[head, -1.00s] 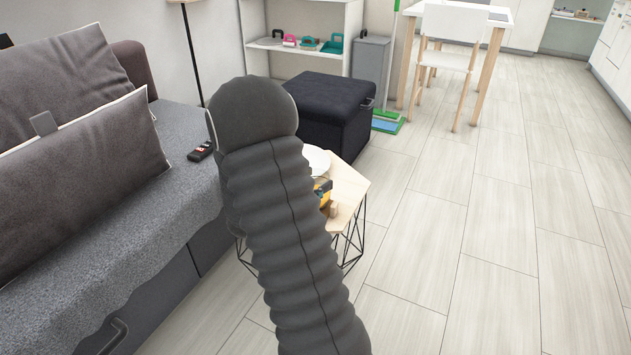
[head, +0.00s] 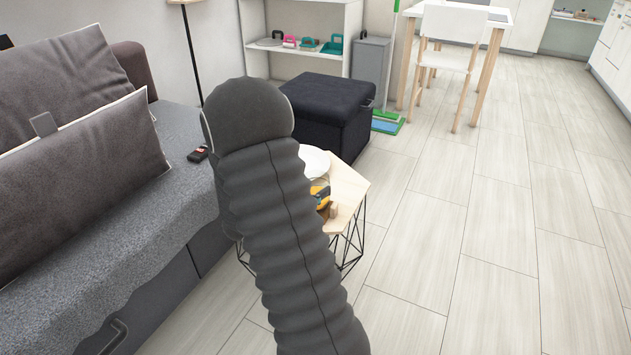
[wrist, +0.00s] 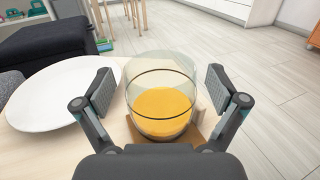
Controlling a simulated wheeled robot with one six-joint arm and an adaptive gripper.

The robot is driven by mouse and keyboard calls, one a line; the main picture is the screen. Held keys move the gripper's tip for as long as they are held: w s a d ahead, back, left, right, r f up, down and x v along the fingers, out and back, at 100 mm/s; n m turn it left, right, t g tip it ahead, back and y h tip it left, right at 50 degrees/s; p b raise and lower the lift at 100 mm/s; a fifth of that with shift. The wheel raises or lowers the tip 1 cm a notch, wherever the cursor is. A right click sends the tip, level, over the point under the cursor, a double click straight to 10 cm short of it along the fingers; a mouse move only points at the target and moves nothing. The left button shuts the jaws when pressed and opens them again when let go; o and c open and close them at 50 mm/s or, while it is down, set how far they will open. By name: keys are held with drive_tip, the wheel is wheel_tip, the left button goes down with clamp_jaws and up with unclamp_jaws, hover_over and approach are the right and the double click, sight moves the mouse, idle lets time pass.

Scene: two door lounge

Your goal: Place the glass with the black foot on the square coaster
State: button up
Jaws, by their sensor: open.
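In the wrist view a clear glass (wrist: 163,108) with orange liquid stands upright between the spread fingers of my gripper (wrist: 160,92). A gap shows on each side of it, so the fingers do not hold it. Its foot is hidden, so I cannot tell the foot's colour. A flat brown piece (wrist: 196,134) shows at the glass's base, perhaps a coaster; its full shape is hidden, and I cannot tell whether the glass rests on it. In the head view my arm hides the gripper and most of the small wooden table (head: 349,186).
A white plate (wrist: 62,92) lies left of the glass; it also shows in the head view (head: 314,162). A dark ottoman (head: 325,105) stands behind, the grey sofa (head: 150,215) left. Floor at right is clear.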

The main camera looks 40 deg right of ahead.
drive_tip(key=a, duration=1.1)
drive_tip(key=s+a+r+m+g+y, duration=0.1)
drive_tip(key=s+a+r+m+y, duration=0.1)
drive_tip(key=s+m+y, duration=0.4)
drive_tip(key=s+a+r+m+g+y, duration=0.2)
drive_tip(key=s+r+m, duration=0.15)
drive_tip(key=s, duration=0.55)
drive_tip(key=s+a+r+m+t+y, duration=0.2)
drive_tip(key=a+m+t+y, duration=0.2)
drive_tip(key=a, duration=0.4)
drive_tip(key=s+a+r+m+t+y, duration=0.3)
drive_tip(key=a+m+t+y, duration=0.1)
drive_tip(key=a, duration=0.4)
drive_tip(key=shift+s+r+m+y, duration=0.15)
drive_tip(key=shift+s+m+y, duration=0.25)
drive_tip(key=shift+y, duration=0.6)
drive_tip(key=shift+w, duration=0.1)
drive_tip(key=shift+c, duration=0.3)
